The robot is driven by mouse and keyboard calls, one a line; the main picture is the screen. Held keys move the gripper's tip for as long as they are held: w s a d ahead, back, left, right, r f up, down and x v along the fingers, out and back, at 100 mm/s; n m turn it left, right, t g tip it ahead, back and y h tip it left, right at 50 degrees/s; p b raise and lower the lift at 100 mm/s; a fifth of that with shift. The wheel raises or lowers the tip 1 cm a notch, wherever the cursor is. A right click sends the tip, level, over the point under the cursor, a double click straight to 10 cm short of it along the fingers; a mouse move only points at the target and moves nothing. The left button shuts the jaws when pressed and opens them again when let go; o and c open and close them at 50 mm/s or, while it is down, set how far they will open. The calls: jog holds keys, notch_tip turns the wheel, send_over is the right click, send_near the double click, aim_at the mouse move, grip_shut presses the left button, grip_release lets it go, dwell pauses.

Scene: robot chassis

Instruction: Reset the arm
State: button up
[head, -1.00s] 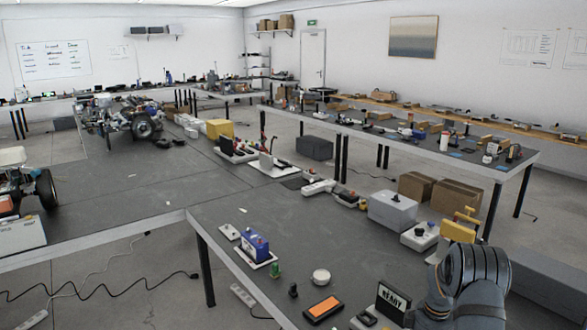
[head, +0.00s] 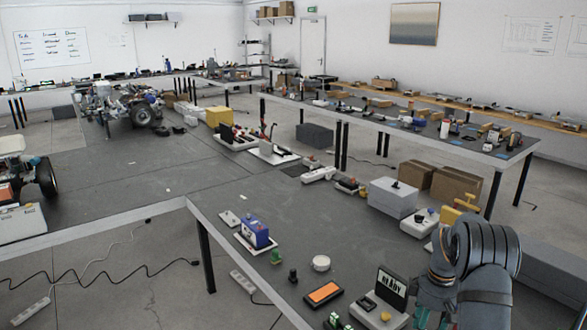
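My arm rises at the lower right of the head view, its dark grey links bent over near the bench's right side. Teal parts at my gripper (head: 432,300) show partly at the bottom edge, left of the arm link. The fingertips are too cut off and small to tell whether they are open or shut, and nothing held can be made out. A device with a READY sign (head: 392,286) stands on the bench just left of my gripper.
The near bench (head: 290,215) holds a blue battery-like box (head: 255,232), a white round puck (head: 321,263), an orange-screen device (head: 323,293) and a grey box (head: 392,197). A yellow item (head: 455,212) stands close behind my arm. The bench's middle is mostly clear.

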notch_tip(320, 180, down, 6)
jog(key=shift+s+a, duration=0.1)
jog(key=shift+m, duration=0.3)
notch_tip(320, 180, up, 10)
jog(key=p, duration=0.9)
jog(key=shift+f, duration=0.3)
